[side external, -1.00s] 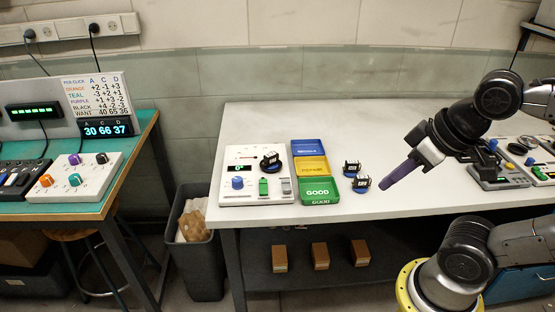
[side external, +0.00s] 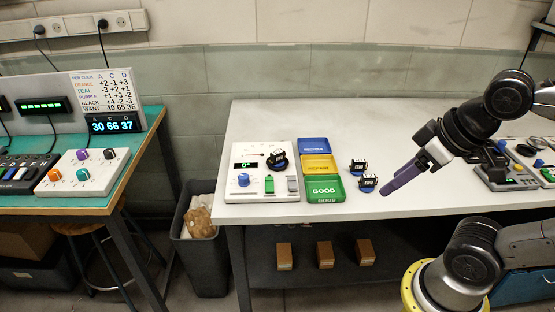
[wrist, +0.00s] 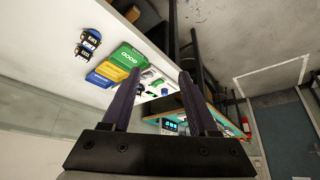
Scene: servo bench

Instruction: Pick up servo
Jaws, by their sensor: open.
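A third black servo (side external: 278,160) sits on the white tester (side external: 240,191). My gripper (side external: 386,192) has purple fingers and hovers just right of the front servo, apart from it. In the wrist view my gripper (wrist: 159,73) is open with nothing held between its fingers.
Blue (side external: 314,145), yellow (side external: 318,165) and green (side external: 324,189) trays stand in a row beside the tester. Other devices (side external: 505,170) occupy the bench's right side. The bench behind the servos is clear. A bin (side external: 200,260) stands left, below.

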